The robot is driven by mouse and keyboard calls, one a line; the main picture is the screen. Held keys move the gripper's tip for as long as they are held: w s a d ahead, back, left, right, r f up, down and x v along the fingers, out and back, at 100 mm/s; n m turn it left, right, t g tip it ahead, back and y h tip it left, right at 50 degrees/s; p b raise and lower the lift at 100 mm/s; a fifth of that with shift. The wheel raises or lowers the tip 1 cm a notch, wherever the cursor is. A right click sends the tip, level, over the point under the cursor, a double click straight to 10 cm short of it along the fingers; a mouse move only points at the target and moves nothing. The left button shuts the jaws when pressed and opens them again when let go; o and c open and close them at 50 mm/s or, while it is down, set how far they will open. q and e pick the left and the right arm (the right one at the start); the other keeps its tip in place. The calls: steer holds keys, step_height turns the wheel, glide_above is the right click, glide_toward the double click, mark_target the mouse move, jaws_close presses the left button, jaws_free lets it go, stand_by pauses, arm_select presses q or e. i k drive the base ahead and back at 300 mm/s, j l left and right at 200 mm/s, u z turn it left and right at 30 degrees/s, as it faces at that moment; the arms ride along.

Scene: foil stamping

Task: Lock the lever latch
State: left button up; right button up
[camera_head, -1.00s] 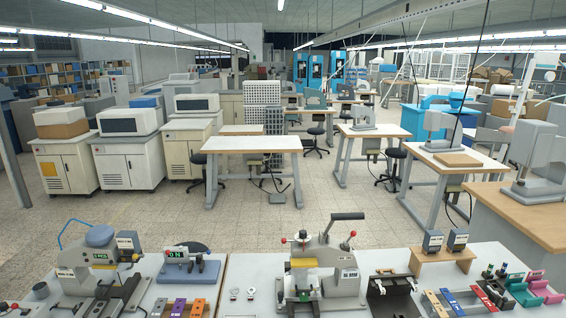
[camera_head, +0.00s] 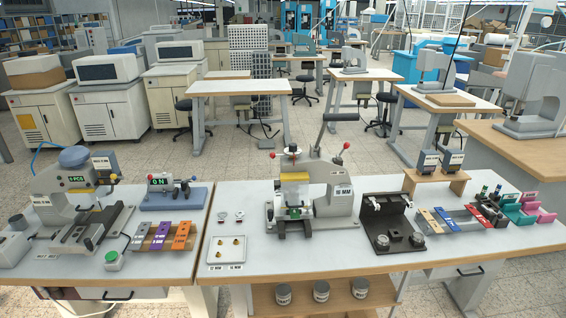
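The hand press (camera_head: 345,195) with an "18 MM" label stands in the middle of the near tables. Its lever (camera_head: 321,135) has a black grip and points up and to the right. Red knobs (camera_head: 339,160) sit near the press head. I cannot make out a separate latch on the lever at this size. Neither of my grippers is in view.
A dark open fixture (camera_head: 372,232) stands right of the press. A white tray (camera_head: 227,249) with small brass parts lies left of it. Another press (camera_head: 62,190) is at far left. Coloured blocks (camera_head: 466,217) lie at right. Bare tabletop (camera_head: 310,258) shows in front of the press.

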mark_target(347, 145)
steer(key=i+l, duration=0.2)
steer(key=i, duration=0.25)
steer(key=i+l, duration=0.2)
steer(key=i, duration=0.3)
